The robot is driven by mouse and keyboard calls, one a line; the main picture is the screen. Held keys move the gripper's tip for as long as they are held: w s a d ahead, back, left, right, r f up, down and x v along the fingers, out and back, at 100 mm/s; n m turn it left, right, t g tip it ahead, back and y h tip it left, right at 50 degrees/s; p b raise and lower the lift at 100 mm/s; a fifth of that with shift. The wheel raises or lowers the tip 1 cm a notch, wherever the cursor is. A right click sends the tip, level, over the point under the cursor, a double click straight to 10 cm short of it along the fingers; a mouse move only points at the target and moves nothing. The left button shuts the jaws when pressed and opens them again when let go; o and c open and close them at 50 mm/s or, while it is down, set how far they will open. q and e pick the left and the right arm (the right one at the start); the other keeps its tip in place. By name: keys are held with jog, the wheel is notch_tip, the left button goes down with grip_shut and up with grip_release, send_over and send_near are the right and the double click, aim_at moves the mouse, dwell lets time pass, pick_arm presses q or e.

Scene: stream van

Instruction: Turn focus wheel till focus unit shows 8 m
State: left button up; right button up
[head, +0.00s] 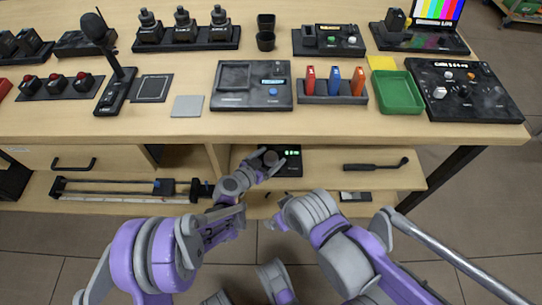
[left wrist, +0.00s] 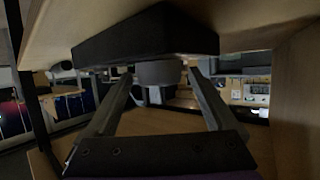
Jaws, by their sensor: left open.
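The focus unit (head: 291,168) is a black box on the shelf below the table top, with a small green display (head: 291,153) too small to read surely. Its grey round focus wheel (head: 270,157) is at its left part. My left gripper (head: 268,162) is open at the wheel. In the left wrist view the black unit (left wrist: 150,35) hangs across the top, and the grey wheel (left wrist: 158,72) shows between the spread fingers (left wrist: 158,85). I cannot tell whether they touch it. My right gripper (head: 280,212) is low in the middle, away from the unit, its fingers unclear.
The table top (head: 330,125) lies above the shelf, close over my left gripper. A dark wrench-like tool (head: 375,165) lies right on the shelf (head: 325,180). A green tray (head: 399,93) and panels stand on the table.

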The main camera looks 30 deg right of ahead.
pick_arm(q)
jog(key=p+v, duration=0.1)
jog(key=v, duration=0.9)
jog(key=shift+a, duration=0.1)
